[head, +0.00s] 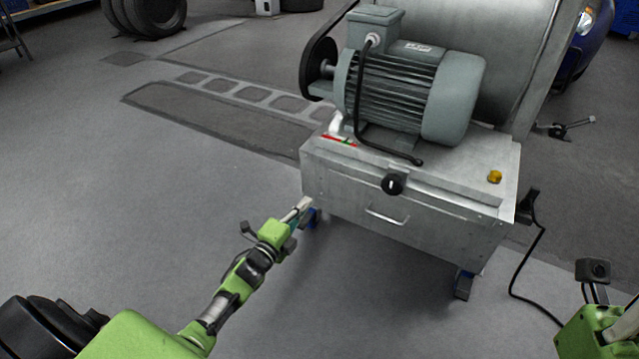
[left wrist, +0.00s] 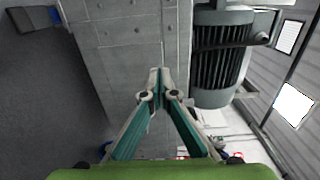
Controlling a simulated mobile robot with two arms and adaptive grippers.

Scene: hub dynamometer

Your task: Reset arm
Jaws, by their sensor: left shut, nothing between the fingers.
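My left arm reaches in from the lower left, and my left gripper (head: 303,206) is at the left front corner of the metal cabinet (head: 345,190). In the left wrist view the left gripper (left wrist: 158,72) is shut and empty, its fingertips together in front of the cabinet's grey panels. I cannot tell whether it touches the cabinet. Part of my right arm shows at the lower right edge of the head view; its fingers are not seen.
A grey motor (head: 405,95) with a belt guard stands on the cabinet. The cabinet has a black knob (head: 393,184), a yellow button (head: 494,177) and a drawer handle (head: 386,217). A black cable (head: 527,270) runs along the floor at right. Floor at left is clear; tires (head: 145,15) stand behind.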

